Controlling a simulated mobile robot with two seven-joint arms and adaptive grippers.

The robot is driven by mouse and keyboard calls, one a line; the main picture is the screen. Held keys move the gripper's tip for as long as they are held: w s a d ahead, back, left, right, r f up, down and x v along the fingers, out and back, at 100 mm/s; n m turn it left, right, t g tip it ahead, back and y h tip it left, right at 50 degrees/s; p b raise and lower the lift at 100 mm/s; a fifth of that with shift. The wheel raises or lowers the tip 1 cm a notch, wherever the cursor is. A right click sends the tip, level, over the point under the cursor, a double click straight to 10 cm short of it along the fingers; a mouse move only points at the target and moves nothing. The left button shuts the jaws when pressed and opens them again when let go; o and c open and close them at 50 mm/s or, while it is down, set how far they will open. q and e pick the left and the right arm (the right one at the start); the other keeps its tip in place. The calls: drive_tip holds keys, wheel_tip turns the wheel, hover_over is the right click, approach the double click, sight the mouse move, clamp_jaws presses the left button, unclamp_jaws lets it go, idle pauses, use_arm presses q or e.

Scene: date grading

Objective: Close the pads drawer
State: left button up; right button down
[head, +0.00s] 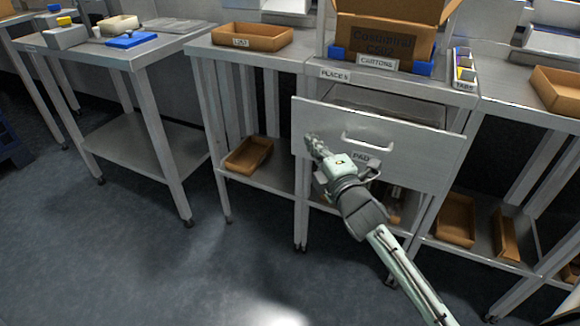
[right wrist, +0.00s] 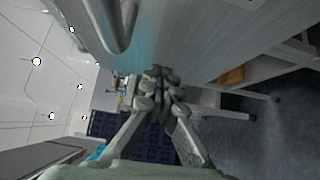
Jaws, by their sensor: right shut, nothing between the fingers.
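The pads drawer (head: 425,155) is a pale grey front with a bar handle and a label reading PAD. It stands open, pulled out from under the tabletop, and its inside shows behind the front. My right gripper (head: 312,142) is shut and empty, in front of the drawer front at its left part, left of the handle (head: 368,143). In the right wrist view, the shut fingers (right wrist: 160,85) are close beside the drawer front (right wrist: 190,35), with the handle (right wrist: 125,30) at upper left. I cannot tell whether they touch it. My left gripper is not in view.
A cardboard carton (head: 385,42) stands on the table above the drawer. A brown tray (head: 252,37) is on the tabletop to the left. Other brown trays (head: 249,154) lie on the lower shelves. A steel table (head: 150,50) stands farther left. The floor (head: 120,260) in front is clear.

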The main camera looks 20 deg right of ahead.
drive_tip(key=w+d, duration=0.3)
drive_tip(key=d, duration=0.1)
drive_tip(key=w+d, duration=0.4)
drive_tip(key=shift+p, duration=0.3)
drive_tip(key=shift+w+d, duration=0.35)
drive_tip(key=shift+d, duration=0.15)
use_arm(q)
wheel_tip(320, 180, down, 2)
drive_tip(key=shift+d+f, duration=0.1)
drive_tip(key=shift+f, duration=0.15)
use_arm(e)
drive_tip(key=shift+d+r, duration=0.1)
drive_tip(key=shift+d, duration=0.1)
